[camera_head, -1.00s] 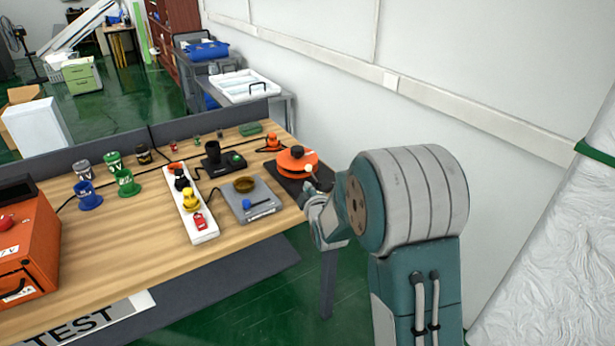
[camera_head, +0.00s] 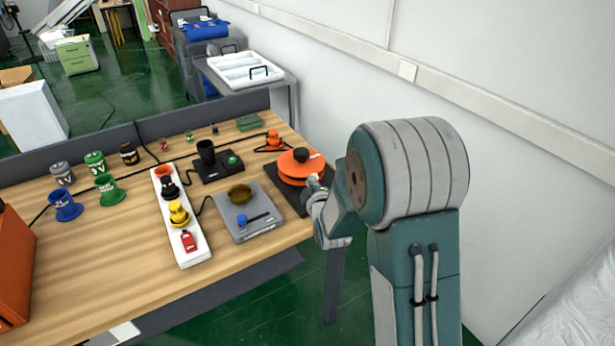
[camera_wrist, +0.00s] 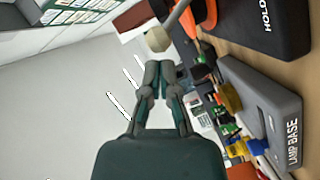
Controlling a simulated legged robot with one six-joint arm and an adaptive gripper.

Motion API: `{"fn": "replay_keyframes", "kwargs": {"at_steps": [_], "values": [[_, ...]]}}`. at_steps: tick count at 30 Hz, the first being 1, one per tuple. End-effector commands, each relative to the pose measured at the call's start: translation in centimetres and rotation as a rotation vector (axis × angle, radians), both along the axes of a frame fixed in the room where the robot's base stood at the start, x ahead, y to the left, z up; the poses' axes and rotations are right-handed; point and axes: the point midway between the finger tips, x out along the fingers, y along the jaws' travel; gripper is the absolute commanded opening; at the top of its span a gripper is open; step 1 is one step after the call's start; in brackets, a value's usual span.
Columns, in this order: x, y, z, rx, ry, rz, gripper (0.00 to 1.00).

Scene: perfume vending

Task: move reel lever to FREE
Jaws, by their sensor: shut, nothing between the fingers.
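The orange reel (camera_head: 300,166) sits on a black base (camera_head: 285,193) at the right end of the table. In the wrist view, part of the orange reel (camera_wrist: 207,14) and the black base (camera_wrist: 265,22), marked HOLD, show at the top right. The reel lever, with a pale round knob (camera_wrist: 158,39), reaches down from the top in the wrist view. My gripper (camera_wrist: 160,68) is shut and empty, its fingertips just below the knob in that picture. I cannot tell whether they touch it. In the head view my arm hides most of the gripper beside the reel's base.
A grey lamp base (camera_head: 246,221) with a brown bowl is left of the reel; it also shows in the wrist view (camera_wrist: 285,130). A white strip (camera_head: 187,245) holds several coloured items. A white wall (camera_head: 500,150) runs along the right.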

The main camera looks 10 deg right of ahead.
Motion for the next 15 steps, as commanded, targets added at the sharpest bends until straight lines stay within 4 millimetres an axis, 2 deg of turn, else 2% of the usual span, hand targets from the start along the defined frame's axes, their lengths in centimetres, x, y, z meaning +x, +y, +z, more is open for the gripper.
{"fn": "replay_keyframes", "kwargs": {"at_steps": [9,15], "values": [[-0.26,0.92,-0.22,-0.010,-0.001,0.001,0.00],[-0.22,0.46,-0.21,-0.002,0.000,0.000,0.00]]}}
